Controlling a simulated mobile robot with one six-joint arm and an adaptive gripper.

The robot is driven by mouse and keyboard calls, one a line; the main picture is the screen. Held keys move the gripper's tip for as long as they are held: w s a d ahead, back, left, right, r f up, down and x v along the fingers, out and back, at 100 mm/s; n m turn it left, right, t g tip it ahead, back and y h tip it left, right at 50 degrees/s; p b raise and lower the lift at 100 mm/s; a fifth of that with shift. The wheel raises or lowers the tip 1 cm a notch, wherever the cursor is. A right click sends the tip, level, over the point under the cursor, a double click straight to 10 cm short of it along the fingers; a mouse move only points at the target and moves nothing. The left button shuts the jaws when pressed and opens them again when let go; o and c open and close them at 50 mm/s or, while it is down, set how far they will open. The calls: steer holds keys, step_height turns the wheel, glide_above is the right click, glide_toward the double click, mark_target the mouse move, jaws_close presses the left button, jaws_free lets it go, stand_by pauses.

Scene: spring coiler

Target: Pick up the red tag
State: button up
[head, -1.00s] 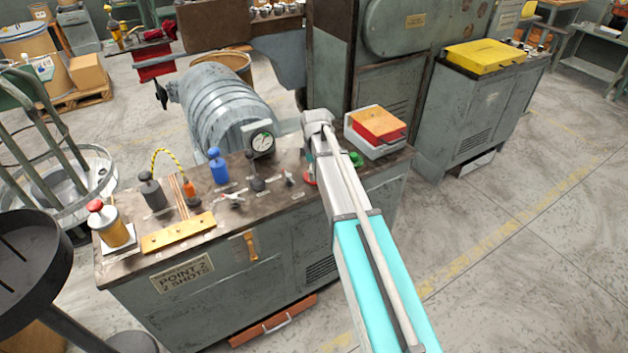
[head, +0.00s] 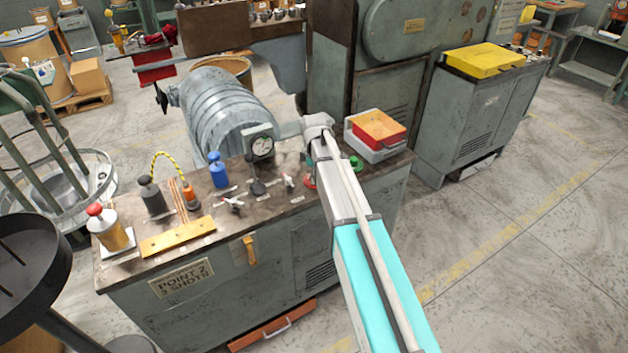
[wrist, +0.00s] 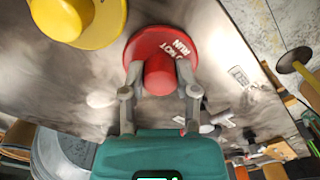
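The red tag (wrist: 158,50) is a red disc with white lettering, partly readable as "DO NOT RUN", and a round red knob. It lies on the worn bench top (wrist: 225,50) in the wrist view. My gripper (wrist: 159,76) is at the tag, one finger on each side of the knob, and looks open with a small gap on both sides. In the head view only an edge of the red tag (head: 309,183) shows left of my arm; my arm hides the fingers.
A yellow knobbed disc (wrist: 80,18) lies close to the red tag. A green knob (head: 356,162) and a tray with a red bin (head: 378,130) stand right of my arm. A dial gauge (head: 262,146), small levers and a blue bottle (head: 218,170) stand to the left.

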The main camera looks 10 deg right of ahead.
jaws_close()
steer(key=shift+r, duration=0.15)
step_height(320, 180, up, 2)
steer(key=shift+r+p, duration=0.1)
steer(key=shift+p, duration=1.1)
steer(key=s+r+p, duration=1)
steer(key=s, duration=0.4)
steer(key=shift+r+p, duration=0.25)
steer(key=shift+p, duration=0.05)
steer(key=shift+r, duration=0.1)
step_height(320, 180, up, 7)
steer(key=p, duration=0.7)
